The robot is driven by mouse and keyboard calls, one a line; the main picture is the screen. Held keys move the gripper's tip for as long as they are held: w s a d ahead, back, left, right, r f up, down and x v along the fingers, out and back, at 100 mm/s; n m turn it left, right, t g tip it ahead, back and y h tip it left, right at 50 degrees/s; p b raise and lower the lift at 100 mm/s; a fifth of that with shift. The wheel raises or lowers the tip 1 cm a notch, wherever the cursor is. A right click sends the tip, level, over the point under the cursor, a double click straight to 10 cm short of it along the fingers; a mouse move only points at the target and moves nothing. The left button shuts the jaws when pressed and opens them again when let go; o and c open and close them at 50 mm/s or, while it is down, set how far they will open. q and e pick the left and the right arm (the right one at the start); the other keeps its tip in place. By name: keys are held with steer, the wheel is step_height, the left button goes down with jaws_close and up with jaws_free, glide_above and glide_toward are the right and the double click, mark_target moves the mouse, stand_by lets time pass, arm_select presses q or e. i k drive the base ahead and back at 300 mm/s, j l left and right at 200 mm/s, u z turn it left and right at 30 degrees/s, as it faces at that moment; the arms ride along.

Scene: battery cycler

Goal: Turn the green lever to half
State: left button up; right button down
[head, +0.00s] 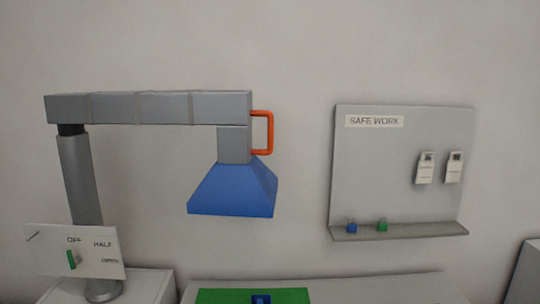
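The green lever (71,260) is on a white panel (50,254) at the lower left of the head view. The panel carries the words OFF, HALF and OPEN from left to right. The lever stands almost upright, just below the word OFF and left of HALF. Neither of my grippers shows in the head view.
A grey post (80,180) behind the panel bears a jointed grey arm (150,107) with a blue hood (232,190) and an orange handle (270,132). A SAFE WORK board (390,165) hangs at right. A green mat (215,296) lies on the bench below.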

mark_target(73, 262)
steer(key=u, duration=1.25)
